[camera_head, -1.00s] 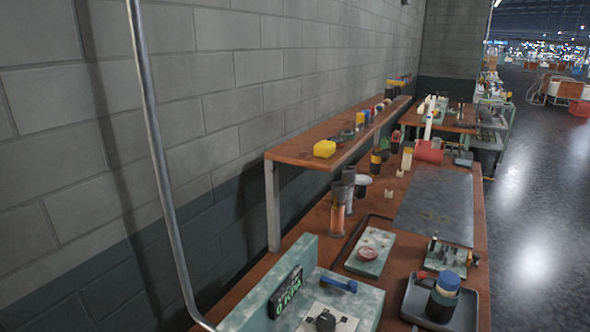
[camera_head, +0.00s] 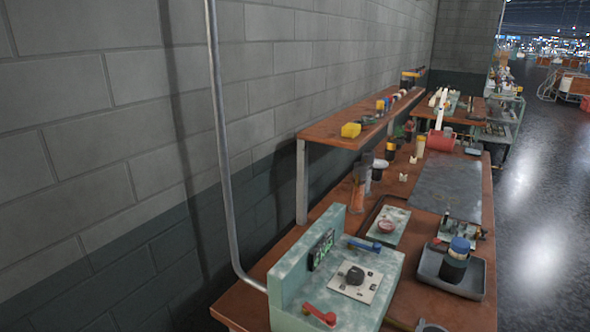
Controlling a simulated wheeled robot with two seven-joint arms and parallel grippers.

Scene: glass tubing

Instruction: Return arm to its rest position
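Neither of my grippers nor my arms can be made out in the head view. The view looks along a brown workbench (camera_head: 240,306) beside a grey block wall. On its near end stands a pale green control box (camera_head: 381,271) with a dark knob, a red lever (camera_head: 319,315), a blue lever (camera_head: 365,244) and a small green-lit display (camera_head: 321,249). A metal pipe (camera_head: 221,140) runs down the wall and bends toward the box.
A grey tray (camera_head: 430,265) holds a dark jar with a blue lid (camera_head: 459,246). A dark flat plate (camera_head: 446,187) lies farther back. Open floor (camera_head: 545,220) lies right of the bench.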

